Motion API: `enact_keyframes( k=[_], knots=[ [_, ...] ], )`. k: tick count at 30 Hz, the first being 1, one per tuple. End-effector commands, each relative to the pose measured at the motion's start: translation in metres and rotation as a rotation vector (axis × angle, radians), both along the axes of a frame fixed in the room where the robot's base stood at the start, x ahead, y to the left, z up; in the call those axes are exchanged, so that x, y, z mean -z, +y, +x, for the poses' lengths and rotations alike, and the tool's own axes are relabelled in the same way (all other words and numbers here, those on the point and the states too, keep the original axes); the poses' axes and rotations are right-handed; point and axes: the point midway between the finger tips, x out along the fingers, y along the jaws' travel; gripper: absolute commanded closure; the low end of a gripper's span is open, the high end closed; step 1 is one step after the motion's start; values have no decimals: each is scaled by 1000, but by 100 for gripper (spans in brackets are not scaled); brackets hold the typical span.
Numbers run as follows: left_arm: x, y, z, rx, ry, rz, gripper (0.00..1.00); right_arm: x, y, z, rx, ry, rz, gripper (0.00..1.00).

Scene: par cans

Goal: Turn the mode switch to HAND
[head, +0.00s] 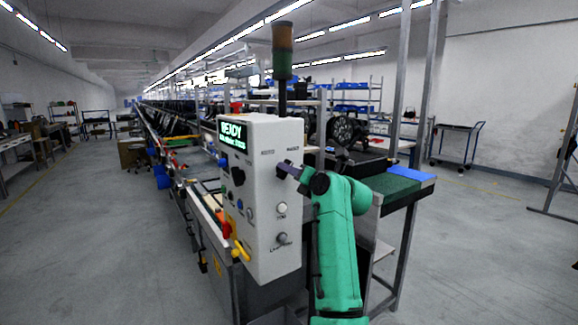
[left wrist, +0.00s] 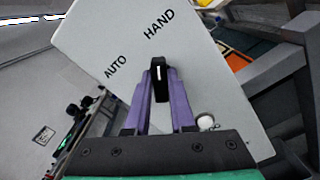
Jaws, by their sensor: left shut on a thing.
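The mode switch (left wrist: 160,86) is a black knob with a white pointer line on the grey face of a control box (head: 262,225). In the left wrist view the pointer line points up the picture, toward the HAND label (left wrist: 158,25). The AUTO label (left wrist: 117,66) lies to the left of it. My left gripper (head: 283,168) reaches the box's right face in the head view. Its purple fingers (left wrist: 160,92) are shut on the knob, one on each side. In the head view the gripper and wrist largely hide the knob. My right gripper is not in view.
A conveyor line runs behind.

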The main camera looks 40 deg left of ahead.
Motion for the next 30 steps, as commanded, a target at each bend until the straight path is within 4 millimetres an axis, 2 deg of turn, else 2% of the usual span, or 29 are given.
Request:
enact_keyframes(
  k=[9, 21, 22, 24, 30],
  knots=[
    [0, 0, 0, 1, 82, 24, 100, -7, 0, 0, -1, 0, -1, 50],
    [1, 0, 0, 1, 90, 27, 100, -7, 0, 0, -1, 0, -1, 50],
    [1, 0, 1, 0, 90, 27, 74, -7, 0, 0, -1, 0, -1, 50],
    [1, 0, 1, 0, 89, 27, 48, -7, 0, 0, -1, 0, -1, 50],
    [0, 0, 0, 0, 88, 27, 48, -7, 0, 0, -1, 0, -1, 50]
  ],
)
